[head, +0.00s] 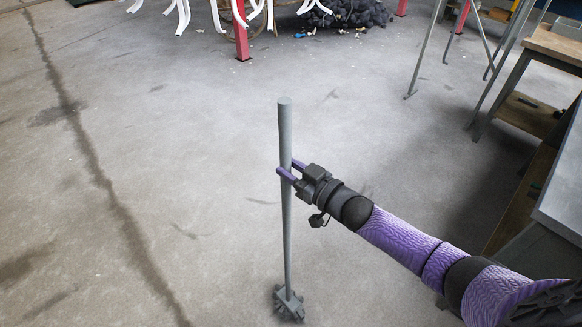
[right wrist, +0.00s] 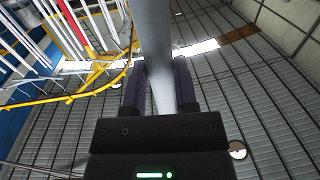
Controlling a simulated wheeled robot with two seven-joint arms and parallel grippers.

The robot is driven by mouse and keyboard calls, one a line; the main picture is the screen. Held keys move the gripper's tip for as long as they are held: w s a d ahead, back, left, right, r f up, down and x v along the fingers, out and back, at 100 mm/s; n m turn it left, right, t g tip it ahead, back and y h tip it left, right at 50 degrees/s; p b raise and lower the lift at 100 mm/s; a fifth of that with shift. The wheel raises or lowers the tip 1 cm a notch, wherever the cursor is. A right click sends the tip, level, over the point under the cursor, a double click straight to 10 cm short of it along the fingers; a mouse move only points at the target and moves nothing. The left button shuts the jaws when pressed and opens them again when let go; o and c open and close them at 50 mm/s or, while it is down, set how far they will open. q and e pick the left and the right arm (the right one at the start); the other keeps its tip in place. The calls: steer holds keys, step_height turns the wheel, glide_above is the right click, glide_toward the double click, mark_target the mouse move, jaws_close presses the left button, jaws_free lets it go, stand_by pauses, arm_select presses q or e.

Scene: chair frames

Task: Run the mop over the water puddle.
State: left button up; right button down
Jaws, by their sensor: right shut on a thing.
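The mop (head: 287,235) is grey, with a long round handle standing nearly upright. Its mop head (head: 289,303) is low in the head view, at floor level. My right gripper (head: 287,170) is shut around the upper part of the handle, its purple fingers on either side. In the right wrist view, the handle (right wrist: 152,35) runs up between the two fingers (right wrist: 160,85). I cannot make out a clear water puddle; only dark patches show on the floor, one at the upper left (head: 55,113) and one at the lower left (head: 22,265). My left gripper is out of view.
A workbench (head: 560,200) stands at the right, close to my right arm. White chair frames (head: 255,8), a red post (head: 240,32) and a dark heap (head: 350,14) are at the back. A dark line (head: 95,165) crosses the open concrete floor left of the mop.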

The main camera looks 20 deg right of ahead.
steer(key=s+a+f+p, duration=0.1)
steer(key=s+a, duration=0.1)
steer(key=a, duration=0.4)
steer(key=s+a+f+p, duration=0.1)
steer(key=s+a, duration=0.1)
steer(key=a, duration=0.5)
steer(key=shift+s+a+f, duration=0.15)
steer(key=shift+s, duration=0.2)
stand_by(0.8)
